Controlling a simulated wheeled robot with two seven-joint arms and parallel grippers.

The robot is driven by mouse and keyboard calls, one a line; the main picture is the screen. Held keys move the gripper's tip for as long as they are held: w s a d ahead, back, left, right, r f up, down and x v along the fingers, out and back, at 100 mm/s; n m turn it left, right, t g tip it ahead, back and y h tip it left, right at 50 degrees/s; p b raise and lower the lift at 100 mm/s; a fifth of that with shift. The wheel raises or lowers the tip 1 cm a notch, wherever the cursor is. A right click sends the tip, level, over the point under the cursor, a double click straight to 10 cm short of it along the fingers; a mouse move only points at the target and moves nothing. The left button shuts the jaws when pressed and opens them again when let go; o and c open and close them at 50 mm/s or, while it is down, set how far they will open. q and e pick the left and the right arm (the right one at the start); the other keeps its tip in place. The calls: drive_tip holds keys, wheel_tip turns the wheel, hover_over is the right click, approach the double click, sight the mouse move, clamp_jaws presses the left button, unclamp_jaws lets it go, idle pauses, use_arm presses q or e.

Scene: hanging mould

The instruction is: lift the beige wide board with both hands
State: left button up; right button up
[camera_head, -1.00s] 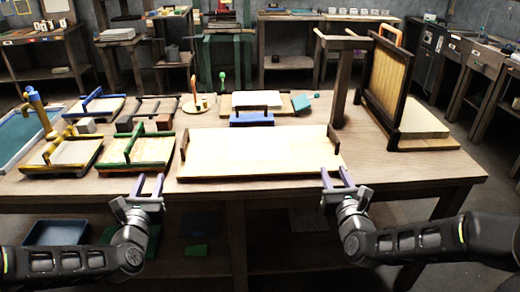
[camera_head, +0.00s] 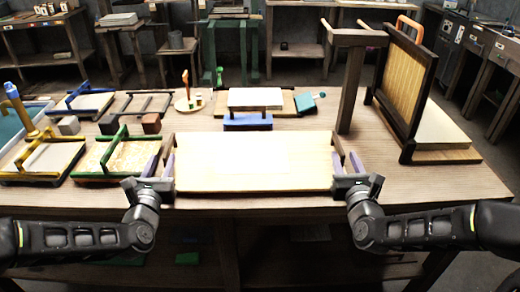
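The beige wide board (camera_head: 255,165) lies flat near the table's front edge, with a dark upright handle at each end. My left gripper (camera_head: 158,165) is at the board's left end. Its two purple fingers point away from me and stand apart, near the left handle (camera_head: 169,146). My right gripper (camera_head: 347,163) is at the right end, its purple fingers also apart, near the right handle (camera_head: 338,148). Whether the handles sit between the fingers or touch them I cannot tell. The board still rests on the table.
A dark wooden stand (camera_head: 350,85) and an upright framed mould (camera_head: 402,85) stand to the right. Behind the board are a blue block (camera_head: 248,122) and a pale slab (camera_head: 256,98). Small framed trays, one green (camera_head: 100,158), crowd the left. The table's (camera_head: 430,185) front right is clear.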

sight(169, 145)
use_arm(q)
drive_tip(key=shift+w+d, duration=0.1)
drive_tip(key=shift+w, duration=0.15)
use_arm(e)
drive_tip(key=shift+w+d, duration=0.1)
drive_tip(key=shift+w, duration=0.15)
drive_tip(key=shift+s, duration=0.1)
use_arm(q)
drive_tip(key=shift+s, duration=0.1)
